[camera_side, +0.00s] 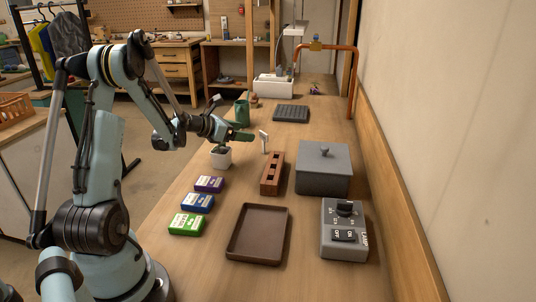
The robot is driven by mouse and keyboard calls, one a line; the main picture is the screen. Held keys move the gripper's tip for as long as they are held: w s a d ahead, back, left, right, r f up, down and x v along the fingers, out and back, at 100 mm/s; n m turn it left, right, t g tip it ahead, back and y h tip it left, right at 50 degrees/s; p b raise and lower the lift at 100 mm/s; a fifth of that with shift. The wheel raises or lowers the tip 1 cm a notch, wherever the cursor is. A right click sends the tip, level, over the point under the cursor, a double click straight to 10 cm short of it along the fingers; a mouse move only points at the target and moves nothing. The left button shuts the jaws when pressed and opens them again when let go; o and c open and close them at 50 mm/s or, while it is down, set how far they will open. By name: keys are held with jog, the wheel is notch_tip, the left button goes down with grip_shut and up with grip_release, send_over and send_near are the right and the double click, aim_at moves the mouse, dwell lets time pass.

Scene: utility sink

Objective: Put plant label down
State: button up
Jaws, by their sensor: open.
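The plant label (264,137) is a small white tag on a thin stem. It looks upright, a little right of my gripper's tips, behind the brown block with holes. I cannot tell what its lower end rests on. My gripper (246,137) is open and points right toward the label, low above the bench. Its fingers are small in this view, and the gap between them and the label is hard to judge. A small pale pot (220,160) with dark filling stands just below and in front of my gripper.
Purple (209,184), blue (197,203) and green (187,224) packets lie front left. The brown block (272,173), grey lidded box (323,180), switch box (344,246) and empty brown tray (257,235) stand nearby. A green can (242,112) and dark tray (291,114) are behind.

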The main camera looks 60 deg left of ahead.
aim_at(263, 132)
jog(key=shift+n, duration=0.3)
jog(key=x, duration=0.4)
jog(key=a+x, duration=0.1)
jog(key=x, duration=0.1)
jog(key=shift+w+f, duration=0.2)
jog(key=shift+f, duration=0.1)
jog(key=shift+d+r+x, duration=0.1)
jog(key=shift+r+x, duration=0.05)
jog(key=shift+x, duration=1.2)
jog(key=shift+d+r+x, duration=0.1)
jog(key=shift+x, duration=1.25)
jog(key=shift+w, duration=0.1)
jog(key=c, duration=1.1)
jog(key=shift+r, duration=0.25)
